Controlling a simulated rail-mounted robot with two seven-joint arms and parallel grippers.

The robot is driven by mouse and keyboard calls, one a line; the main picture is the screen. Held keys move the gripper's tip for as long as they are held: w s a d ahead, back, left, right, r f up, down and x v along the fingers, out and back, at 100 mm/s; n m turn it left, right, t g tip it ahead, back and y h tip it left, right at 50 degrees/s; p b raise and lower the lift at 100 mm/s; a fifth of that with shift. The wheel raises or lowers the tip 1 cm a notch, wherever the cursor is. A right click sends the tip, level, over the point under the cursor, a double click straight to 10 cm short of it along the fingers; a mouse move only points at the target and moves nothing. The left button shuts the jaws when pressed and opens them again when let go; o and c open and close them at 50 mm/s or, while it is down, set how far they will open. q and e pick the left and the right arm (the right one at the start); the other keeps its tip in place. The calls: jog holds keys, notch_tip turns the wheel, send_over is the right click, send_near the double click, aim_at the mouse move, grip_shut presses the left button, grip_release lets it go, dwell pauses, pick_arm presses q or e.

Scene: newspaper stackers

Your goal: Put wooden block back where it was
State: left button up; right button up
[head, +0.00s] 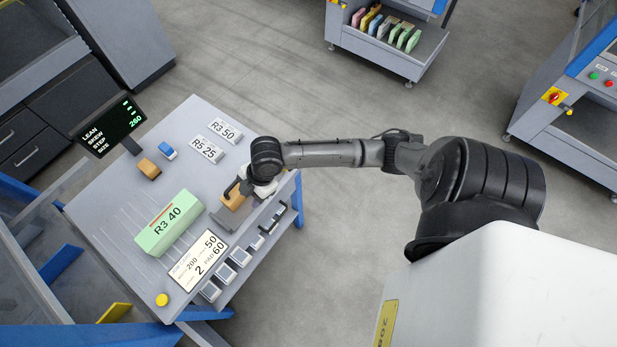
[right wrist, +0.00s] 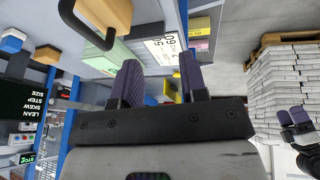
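A smaller wooden block (head: 149,169) and a blue block (head: 168,151) stand near the dark screen (head: 110,124). A green stack (head: 168,224) marked R3 40 and a white card (head: 199,260) lie on the table (head: 118,249). Paper stacks (right wrist: 285,80) stand on a pallet.

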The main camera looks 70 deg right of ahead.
jog(key=s+a+f+m, duration=0.2)
jog(key=s+a+m, duration=0.1)
jog(key=s+a, duration=0.5)
jog(key=s+d+r+m+h, duration=0.1)
jog(key=s+m+h, duration=0.2)
jog(key=s+m, duration=0.5)
jog(key=s, duration=0.3)
jog(key=shift+s+d+r, duration=0.15)
jog(key=shift+s+r, duration=0.2)
